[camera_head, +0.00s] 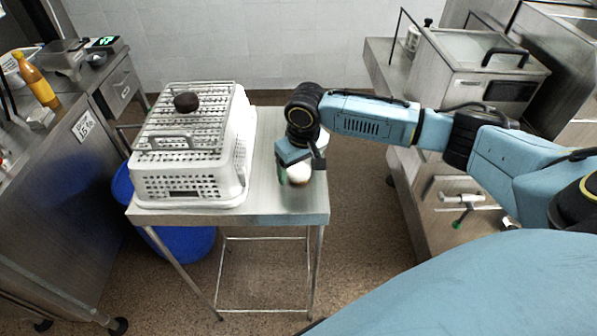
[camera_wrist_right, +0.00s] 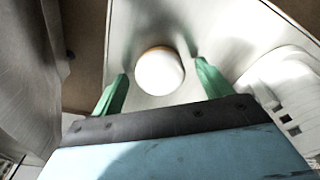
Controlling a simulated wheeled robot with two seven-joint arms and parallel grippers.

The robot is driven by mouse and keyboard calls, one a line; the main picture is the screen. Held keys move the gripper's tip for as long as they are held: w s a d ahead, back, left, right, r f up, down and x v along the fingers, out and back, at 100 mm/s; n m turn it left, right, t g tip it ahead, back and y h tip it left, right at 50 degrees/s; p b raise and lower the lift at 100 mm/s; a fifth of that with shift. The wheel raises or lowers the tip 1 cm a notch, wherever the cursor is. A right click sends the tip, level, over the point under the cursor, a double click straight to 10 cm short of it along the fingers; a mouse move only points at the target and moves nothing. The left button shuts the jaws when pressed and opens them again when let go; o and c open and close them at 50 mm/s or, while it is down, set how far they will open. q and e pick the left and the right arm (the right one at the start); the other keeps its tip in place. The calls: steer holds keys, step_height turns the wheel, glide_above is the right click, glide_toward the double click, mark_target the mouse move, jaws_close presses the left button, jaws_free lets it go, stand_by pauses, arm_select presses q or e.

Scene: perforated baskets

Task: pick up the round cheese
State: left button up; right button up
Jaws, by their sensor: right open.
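The round cheese (camera_wrist_right: 160,71) is a pale, white-topped disc with a brownish side, resting on the steel table (camera_wrist_right: 225,22). In the head view the cheese (camera_head: 299,174) is near the right edge of the table (camera_head: 270,208), partly hidden by my right gripper (camera_head: 296,168). In the right wrist view my right gripper (camera_wrist_right: 160,82) is open, with one green finger at each side of the cheese and gaps between. The cheese lies a little beyond the fingers' inner span, not gripped. My left gripper is not in view.
A white perforated basket (camera_head: 190,190) stands on the table's left, with a wire rack on top carrying a dark round item (camera_head: 187,102). The basket also shows at right in the wrist view (camera_wrist_right: 285,85). Steel counters flank both sides. A blue bin (camera_head: 185,245) is under the table.

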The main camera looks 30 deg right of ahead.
steer(key=c, duration=1.1)
steer(key=shift+c, duration=0.3)
steer(key=shift+r, duration=0.15)
